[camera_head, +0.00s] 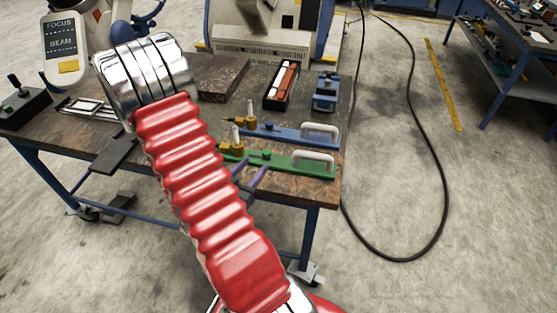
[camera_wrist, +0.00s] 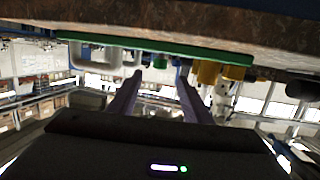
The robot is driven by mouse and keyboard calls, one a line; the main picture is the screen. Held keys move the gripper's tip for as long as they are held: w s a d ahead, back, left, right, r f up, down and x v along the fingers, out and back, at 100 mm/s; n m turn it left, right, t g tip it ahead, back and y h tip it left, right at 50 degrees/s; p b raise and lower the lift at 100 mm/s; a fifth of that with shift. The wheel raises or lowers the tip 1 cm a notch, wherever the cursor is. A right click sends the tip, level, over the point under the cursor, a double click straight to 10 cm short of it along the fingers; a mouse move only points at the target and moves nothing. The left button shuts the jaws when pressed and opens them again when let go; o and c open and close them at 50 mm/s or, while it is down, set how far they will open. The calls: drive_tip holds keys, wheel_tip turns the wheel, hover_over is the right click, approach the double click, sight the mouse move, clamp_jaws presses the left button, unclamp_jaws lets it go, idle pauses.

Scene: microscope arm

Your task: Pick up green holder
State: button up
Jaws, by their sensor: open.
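The green holder (camera_head: 287,165) is a long green bar lying near the front right edge of the workbench. It has a white handle at its right end and yellow-brass parts at its left, partly hidden behind my arm. My gripper (camera_head: 250,174) is open, with its purple fingers at the front edge of the bench by the holder's middle. In the wrist view, which looks upside down, the green holder (camera_wrist: 205,51) runs across above my gripper (camera_wrist: 159,76). The fingers point at its middle with an empty gap between them; I cannot tell if they touch it.
A similar blue holder (camera_head: 275,133) lies just behind the green one. A blue vise-like block (camera_head: 325,93), a dark tray (camera_head: 281,87) and a dark stone block (camera_head: 222,78) stand farther back on the workbench (camera_head: 300,190). A black cable (camera_head: 441,190) lies on the floor at right.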

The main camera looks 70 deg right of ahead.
sight(264, 155)
drive_tip(key=shift+d, duration=0.1)
drive_tip(key=shift+s+d+f, duration=0.1)
drive_tip(key=shift+d+f, duration=0.15)
drive_tip(key=shift+d, duration=1.1)
drive_tip(key=shift+d+f, duration=0.3)
drive_tip(key=shift+d, duration=1.1)
drive_tip(key=shift+s+d+f, duration=0.1)
drive_tip(key=shift+d+f, duration=0.15)
drive_tip(key=shift+d, duration=1.1)
drive_tip(key=shift+s+d+f, duration=0.1)
drive_tip(key=shift+d+f, duration=0.05)
drive_tip(key=shift+d, duration=0.7)
drive_tip(key=shift+w+d+f, duration=0.1)
drive_tip(key=shift+d+f, duration=0.1)
drive_tip(key=shift+d, duration=0.65)
drive_tip(key=shift+s+d+f, duration=0.1)
drive_tip(key=shift+d+f, duration=0.05)
drive_tip(key=shift+d, duration=0.7)
clamp_jaws()
